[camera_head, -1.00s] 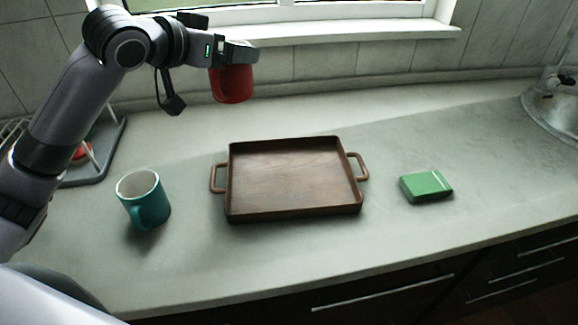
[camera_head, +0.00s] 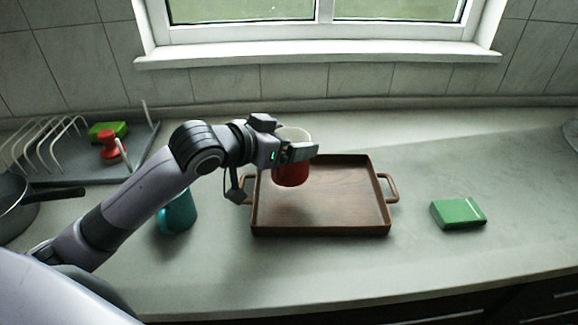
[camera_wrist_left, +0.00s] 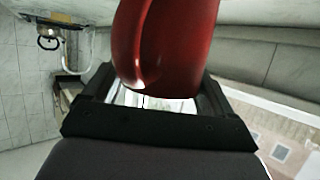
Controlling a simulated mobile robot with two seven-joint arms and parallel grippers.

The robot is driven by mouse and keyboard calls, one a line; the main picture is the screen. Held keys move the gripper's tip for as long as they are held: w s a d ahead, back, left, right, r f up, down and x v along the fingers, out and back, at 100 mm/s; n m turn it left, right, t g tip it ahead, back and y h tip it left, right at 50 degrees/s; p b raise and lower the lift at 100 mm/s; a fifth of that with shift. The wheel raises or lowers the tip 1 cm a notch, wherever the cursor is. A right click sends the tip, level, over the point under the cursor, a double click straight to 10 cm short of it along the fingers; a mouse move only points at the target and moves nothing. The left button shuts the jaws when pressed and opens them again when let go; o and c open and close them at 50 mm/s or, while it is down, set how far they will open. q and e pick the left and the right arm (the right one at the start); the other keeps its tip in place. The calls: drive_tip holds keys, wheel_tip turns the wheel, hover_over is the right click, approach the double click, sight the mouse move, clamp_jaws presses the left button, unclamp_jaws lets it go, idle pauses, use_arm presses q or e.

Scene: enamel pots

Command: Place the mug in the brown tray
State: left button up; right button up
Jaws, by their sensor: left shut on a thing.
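My left gripper (camera_head: 298,153) is shut on a red mug (camera_head: 291,174) with a pale inside. The mug is upright above the left part of the brown tray (camera_head: 350,222); it looks held clear of the tray's floor. In the left wrist view the red mug (camera_wrist_left: 165,45) fills the upper middle between the fingers. A teal mug (camera_head: 178,216) stands on the counter left of the tray, partly hidden behind my left arm. The tray is empty, with a handle at each side. My right gripper is not in view.
A green box (camera_head: 458,213) lies on the counter right of the tray. A dish rack (camera_head: 140,150) with a green item (camera_head: 108,131) and a red item (camera_head: 110,148) stands at the back left. A dark pan (camera_head: 22,205) is at the left edge. The right counter is mostly clear.

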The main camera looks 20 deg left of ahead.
use_arm(q)
drive_tip(key=shift+f, duration=2.8)
drive_tip(key=shift+f, duration=0.1)
drive_tip(key=o, duration=1.4)
drive_tip(key=shift+f, duration=0.1)
drive_tip(key=shift+o, duration=0.2)
drive_tip(key=shift+r, duration=0.25)
drive_tip(key=v, duration=1.2)
drive_tip(key=shift+b, duration=0.4)
drive_tip(key=shift+f, duration=0.1)
